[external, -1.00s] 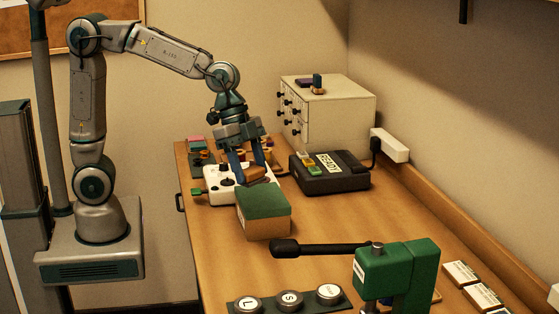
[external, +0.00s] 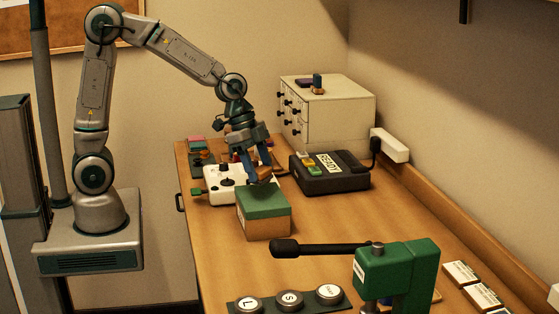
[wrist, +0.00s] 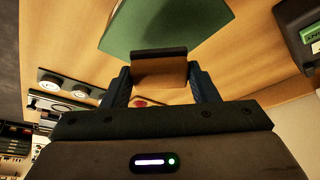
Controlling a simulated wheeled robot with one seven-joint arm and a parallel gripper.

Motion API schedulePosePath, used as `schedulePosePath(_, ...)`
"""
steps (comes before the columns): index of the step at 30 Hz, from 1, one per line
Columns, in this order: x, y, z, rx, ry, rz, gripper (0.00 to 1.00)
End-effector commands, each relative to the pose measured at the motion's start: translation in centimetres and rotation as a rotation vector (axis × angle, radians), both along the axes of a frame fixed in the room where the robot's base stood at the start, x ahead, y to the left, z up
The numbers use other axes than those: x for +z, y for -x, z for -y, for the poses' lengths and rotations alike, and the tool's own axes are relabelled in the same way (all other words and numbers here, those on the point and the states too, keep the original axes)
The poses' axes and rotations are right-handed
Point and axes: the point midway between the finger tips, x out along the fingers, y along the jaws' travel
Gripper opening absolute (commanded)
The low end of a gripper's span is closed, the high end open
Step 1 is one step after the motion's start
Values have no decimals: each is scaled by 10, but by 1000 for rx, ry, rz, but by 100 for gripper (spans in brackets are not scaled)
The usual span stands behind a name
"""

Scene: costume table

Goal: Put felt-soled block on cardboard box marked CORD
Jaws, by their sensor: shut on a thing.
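My gripper (external: 260,180) is shut on a small brown block (external: 265,173) with a dark edge. In the wrist view the block (wrist: 160,72) sits between the two blue fingers (wrist: 160,88). A cardboard box with a green top (external: 264,218) stands on the table just in front of the gripper; any marking on it is not readable. In the external view the block appears over the box's back edge; I cannot tell whether it touches. In the wrist view the green top (wrist: 155,22) lies beyond the block.
A white control box (external: 222,182) stands behind the cardboard box. A black device marked READY (external: 330,173) is to the right, with a white drawer cabinet (external: 345,110) behind. A green press with a black lever (external: 400,270) stands in front. The table's middle right is clear.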

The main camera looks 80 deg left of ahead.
Motion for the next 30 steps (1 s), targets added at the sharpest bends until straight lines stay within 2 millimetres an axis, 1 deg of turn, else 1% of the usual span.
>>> schedulePosePath(4, -10, -3, -3, 0, 0, -1, 31)
schedulePosePath(9, -35, -2, -3, 1, 0, -5, 31)
schedulePosePath(11, -40, -2, -3, 0, -1, -2, 31)
schedulePosePath(19, -42, -3, -3, -1, 0, 2, 31)
schedulePosePath(24, -47, -2, -3, -1, -1, 1, 31)
schedulePosePath(25, -45, -2, -3, -1, -1, 1, 62)
schedulePosePath(26, -45, -2, -3, -1, 0, 0, 70)
schedulePosePath(27, -45, -2, -3, -1, 0, 0, 75)
schedulePosePath(30, -45, -2, -3, -1, 0, 0, 75)
